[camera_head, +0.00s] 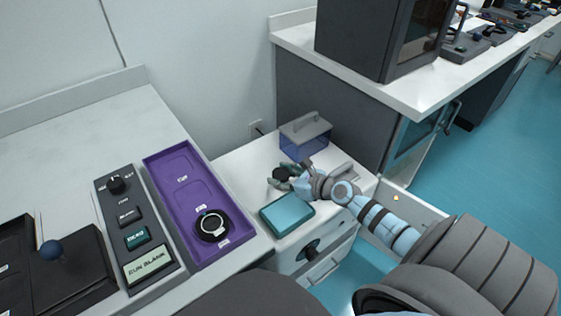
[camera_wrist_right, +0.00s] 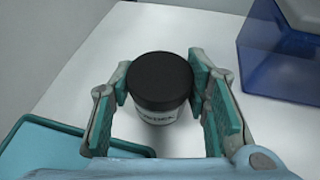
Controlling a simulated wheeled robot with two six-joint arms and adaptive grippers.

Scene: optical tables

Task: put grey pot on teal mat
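The grey pot (camera_wrist_right: 162,115) has a dark lid and a pale label, and it stands upright in the right wrist view. My right gripper (camera_wrist_right: 160,85) has one finger on each side of it, very close to the lid. I cannot tell whether the pads press on it. In the head view the pot's dark lid (camera_head: 281,173) shows at my right gripper (camera_head: 284,180), over the white cabinet top. The teal mat (camera_head: 287,213) lies on the same top, nearer the front, with nothing on it. It also shows at lower left in the right wrist view (camera_wrist_right: 45,152). My left gripper is not in view.
A blue see-through box with a grey handled lid (camera_head: 305,137) stands behind the pot. A purple tray (camera_head: 168,165) with a black ring and a control panel (camera_head: 137,235) lie on the left table. An open drawer (camera_head: 412,205) is at the right.

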